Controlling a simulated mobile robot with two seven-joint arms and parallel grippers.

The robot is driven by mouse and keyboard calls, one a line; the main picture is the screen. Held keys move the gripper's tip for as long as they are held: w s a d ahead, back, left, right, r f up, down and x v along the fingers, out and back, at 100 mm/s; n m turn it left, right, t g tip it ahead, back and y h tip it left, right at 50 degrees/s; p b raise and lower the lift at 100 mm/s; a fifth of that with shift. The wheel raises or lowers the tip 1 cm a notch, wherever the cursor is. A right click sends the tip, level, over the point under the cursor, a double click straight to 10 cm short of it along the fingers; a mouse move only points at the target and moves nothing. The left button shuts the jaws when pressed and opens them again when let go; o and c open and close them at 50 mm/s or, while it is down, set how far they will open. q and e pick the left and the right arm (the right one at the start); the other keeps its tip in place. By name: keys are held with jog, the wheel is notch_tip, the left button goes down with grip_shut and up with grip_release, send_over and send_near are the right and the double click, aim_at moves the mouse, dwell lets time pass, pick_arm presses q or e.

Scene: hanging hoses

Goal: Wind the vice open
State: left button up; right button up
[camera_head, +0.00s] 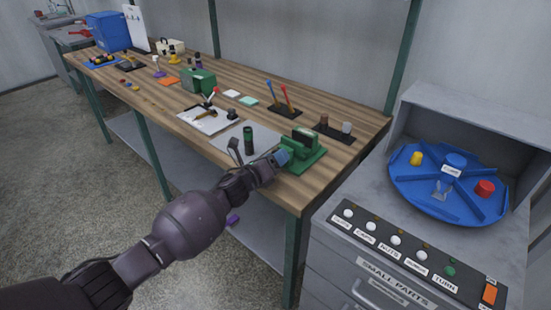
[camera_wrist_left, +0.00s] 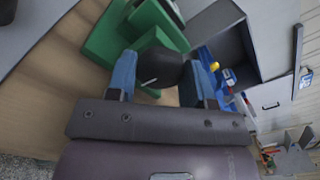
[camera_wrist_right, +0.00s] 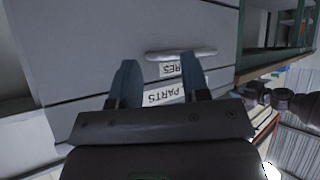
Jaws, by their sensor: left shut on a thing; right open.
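The green vice (camera_head: 306,151) stands at the front right part of the wooden workbench. It also shows at the top of the left wrist view (camera_wrist_left: 120,38). My left gripper (camera_head: 282,157) is at the vice's near left side. In the left wrist view, the blue fingers of my left gripper (camera_wrist_left: 163,78) are on either side of a round black knob (camera_wrist_left: 158,66) on the vice, and shut on it. Most of the vice's screw is hidden. My right gripper (camera_wrist_right: 158,80) shows only in its own wrist view, open and empty, before a grey drawer front with labels.
A dark green cylinder (camera_head: 248,139) stands on a grey mat left of the vice. A rack with red and blue-handled tools (camera_head: 284,108) and a dark holder (camera_head: 335,129) stand behind. A grey cabinet with a blue turntable (camera_head: 437,205) is at the right.

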pick_arm(q)
jog(key=shift+n, duration=0.3)
jog(key=o, duration=0.9)
jog(key=shift+s+a, duration=0.3)
jog(key=shift+s, duration=0.05)
jog(key=p+v, duration=0.2)
jog(key=v, duration=0.8)
